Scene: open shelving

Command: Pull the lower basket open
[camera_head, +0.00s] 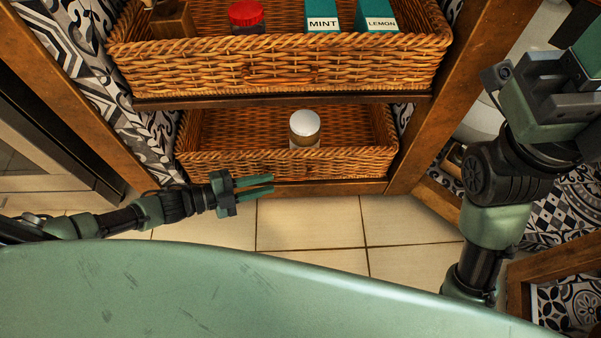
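The lower basket (350,163) is brown wicker and sits on the lower shelf, under the upper basket. A jar with a white lid (305,127) stands inside it. My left gripper (272,184) comes in from the left, just in front of the lower basket's front wall. Its two fingers are apart with nothing seen between them; I cannot tell whether they touch the basket. My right arm is raised at the right, and its gripper (546,92) is partly in view, away from the baskets. Its fingertips are not clearly visible.
The upper wicker basket (200,72) holds a red-lidded jar (246,15), a wooden box (172,19) and teal MINT (323,17) and LEMON (377,16) boxes. Wooden posts (434,98) flank the shelves. The tiled floor (309,221) in front is clear.

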